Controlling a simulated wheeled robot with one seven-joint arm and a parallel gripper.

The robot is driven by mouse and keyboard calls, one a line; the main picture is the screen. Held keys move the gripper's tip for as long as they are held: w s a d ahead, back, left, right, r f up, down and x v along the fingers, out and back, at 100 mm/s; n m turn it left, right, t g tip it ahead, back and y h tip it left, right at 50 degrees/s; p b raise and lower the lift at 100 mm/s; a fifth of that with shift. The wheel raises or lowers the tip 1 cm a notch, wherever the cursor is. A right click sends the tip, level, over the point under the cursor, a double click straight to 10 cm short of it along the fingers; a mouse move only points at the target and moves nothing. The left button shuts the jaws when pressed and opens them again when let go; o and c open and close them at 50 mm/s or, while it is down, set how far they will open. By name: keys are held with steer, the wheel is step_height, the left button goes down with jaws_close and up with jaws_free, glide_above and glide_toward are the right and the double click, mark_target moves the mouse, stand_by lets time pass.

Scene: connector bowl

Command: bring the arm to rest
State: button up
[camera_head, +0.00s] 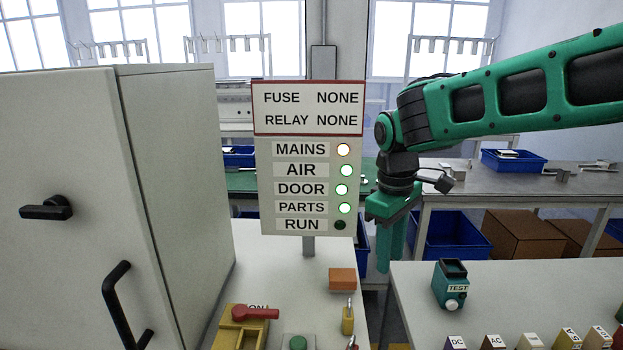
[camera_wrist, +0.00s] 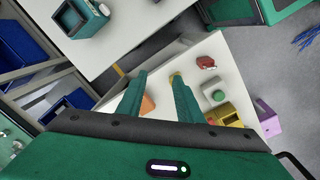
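My gripper (camera_head: 388,255) hangs from my green arm in the middle right of the head view, fingers pointing down. It is in the air in front of the gap between two white tables, right of the sign board. In the wrist view its two green fingers (camera_wrist: 158,76) stand apart with nothing held between them. An orange block (camera_head: 342,279) lies on the left table; in the wrist view it shows partly behind one finger (camera_wrist: 147,104).
The sign board (camera_head: 308,186) reads FUSE NONE, RELAY NONE; the MAINS, AIR, DOOR and PARTS lamps are lit, RUN is dark. A grey cabinet (camera_head: 182,180) stands left, its door shown with handles. A TEST device (camera_head: 452,285) and several labelled parts stand on the right table.

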steer(key=s+d+f+m, duration=0.1)
steer(key=s+d+m, duration=0.4)
steer(key=d, duration=0.5)
steer(key=s+d+f+m, duration=0.1)
steer(key=s+d+m, duration=0.3)
steer(key=s+d, duration=0.4)
steer(key=s+d+f+m, duration=0.2)
steer(key=s+d+m, duration=0.1)
steer(key=s, duration=0.3)
steer(key=s+d+f+m, duration=0.2)
steer(key=s+d+m, duration=0.1)
steer(key=s, duration=0.4)
steer(key=shift+d+y, duration=0.4)
steer(key=shift+d, duration=0.2)
steer(key=shift+w+f, duration=0.2)
steer(key=shift+w, duration=0.4)
